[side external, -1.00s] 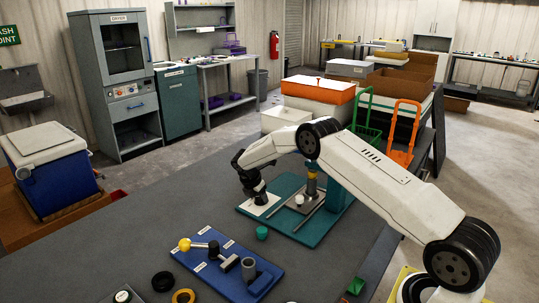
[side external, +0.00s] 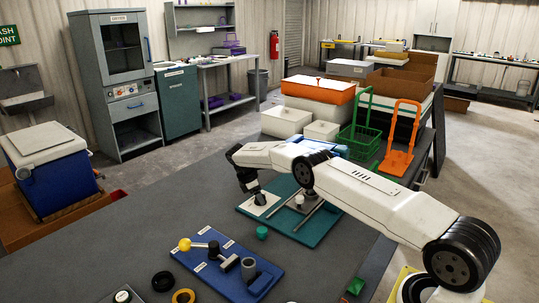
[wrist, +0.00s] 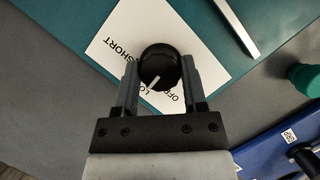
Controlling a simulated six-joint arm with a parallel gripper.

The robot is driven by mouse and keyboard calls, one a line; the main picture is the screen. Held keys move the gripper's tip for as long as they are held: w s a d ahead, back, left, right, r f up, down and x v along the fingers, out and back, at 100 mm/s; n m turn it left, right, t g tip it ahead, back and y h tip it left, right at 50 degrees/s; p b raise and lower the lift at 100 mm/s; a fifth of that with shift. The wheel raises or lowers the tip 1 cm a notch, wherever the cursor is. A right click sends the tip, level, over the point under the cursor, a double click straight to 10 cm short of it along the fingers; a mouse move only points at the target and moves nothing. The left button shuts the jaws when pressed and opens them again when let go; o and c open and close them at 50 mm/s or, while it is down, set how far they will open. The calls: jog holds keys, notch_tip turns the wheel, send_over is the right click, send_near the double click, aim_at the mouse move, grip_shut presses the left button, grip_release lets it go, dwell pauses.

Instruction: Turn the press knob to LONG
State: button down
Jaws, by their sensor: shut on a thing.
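The black round press knob (wrist: 159,62) sits on a white label plate (wrist: 104,48) in the wrist view. My gripper (wrist: 160,70) is shut on the knob, one finger at each side. The knob's white pointer line aims to the lower left in that view. SHORT reads clearly on the plate, to the upper left of the knob. OFF and the start of LONG show just below the knob, partly covered. In the side view my gripper (side external: 260,197) is down at the white plate (side external: 254,208); the knob is hidden there.
The plate lies on the teal press base (side external: 309,238), with metal rails. A small green cup (side external: 262,232) stands beside the base. A blue board (side external: 228,268) with several fittings lies in front.

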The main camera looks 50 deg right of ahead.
jog(key=shift+m, duration=0.6)
dwell(0.3)
jog(key=shift+c, duration=0.7)
grip_release()
jog(key=shift+r, duration=0.1)
jog(key=shift+w+a+r+y, duration=0.15)
jog(key=shift+w+a+r, duration=0.05)
jog(key=shift+r, duration=0.5)
jog(key=shift+w+a+r+y, duration=0.15)
jog(key=shift+w+a+r, duration=0.05)
jog(key=shift+r, duration=0.45)
notch_tip(320, 180, up, 7)
jog(key=shift+a, duration=0.1)
